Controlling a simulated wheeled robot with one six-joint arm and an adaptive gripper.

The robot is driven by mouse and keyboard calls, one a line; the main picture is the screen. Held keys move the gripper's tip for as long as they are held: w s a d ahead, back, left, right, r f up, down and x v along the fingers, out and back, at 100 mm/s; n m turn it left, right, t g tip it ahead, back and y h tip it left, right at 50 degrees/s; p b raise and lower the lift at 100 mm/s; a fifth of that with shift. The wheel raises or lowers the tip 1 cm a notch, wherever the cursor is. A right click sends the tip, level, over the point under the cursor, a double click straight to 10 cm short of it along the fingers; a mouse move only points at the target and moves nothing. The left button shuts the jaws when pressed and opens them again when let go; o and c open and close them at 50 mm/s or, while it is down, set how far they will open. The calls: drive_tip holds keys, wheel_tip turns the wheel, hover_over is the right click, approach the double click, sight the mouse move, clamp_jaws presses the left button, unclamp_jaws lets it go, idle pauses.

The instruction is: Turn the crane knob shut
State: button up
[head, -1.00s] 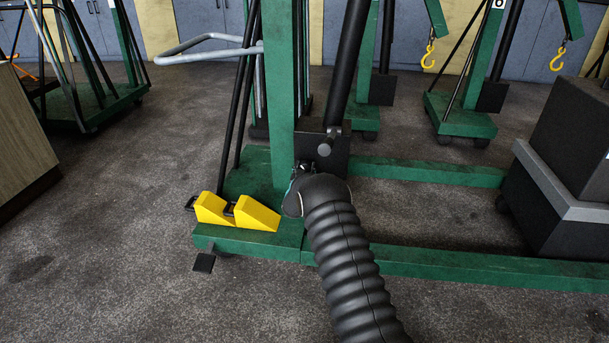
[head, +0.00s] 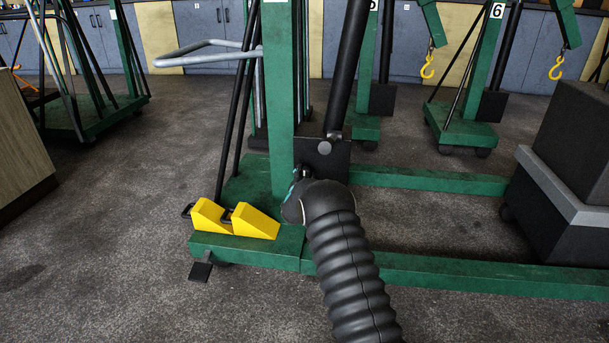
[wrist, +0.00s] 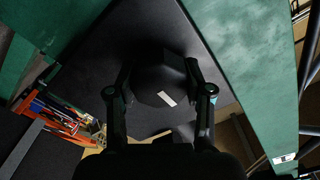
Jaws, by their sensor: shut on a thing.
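The crane knob (wrist: 155,78) is a dark, faceted knob with a small white mark, set against a black plate in the wrist view. My gripper (wrist: 160,72) has one finger on each side of it and is shut on it. In the head view my gripper (head: 300,178) is mostly hidden behind my arm's black wrist and ribbed sleeve, at the lower part of the black plate (head: 338,160). The knob cannot be made out there. The green crane (head: 281,110) stands upright behind my arm. How far the knob is turned cannot be told.
Two yellow wedges (head: 255,221) sit on the crane's base, left of my arm. A green leg (head: 450,273) runs right, toward a stack of dark blocks (head: 565,150). A grey handle (head: 205,52) juts left. Open floor (head: 110,220) lies to the left.

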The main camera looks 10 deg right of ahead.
drive_tip(key=shift+r, duration=0.1)
idle(0.3)
drive_tip(key=o, duration=1.2)
drive_tip(key=shift+c, duration=0.2)
drive_tip(key=v, duration=1.2)
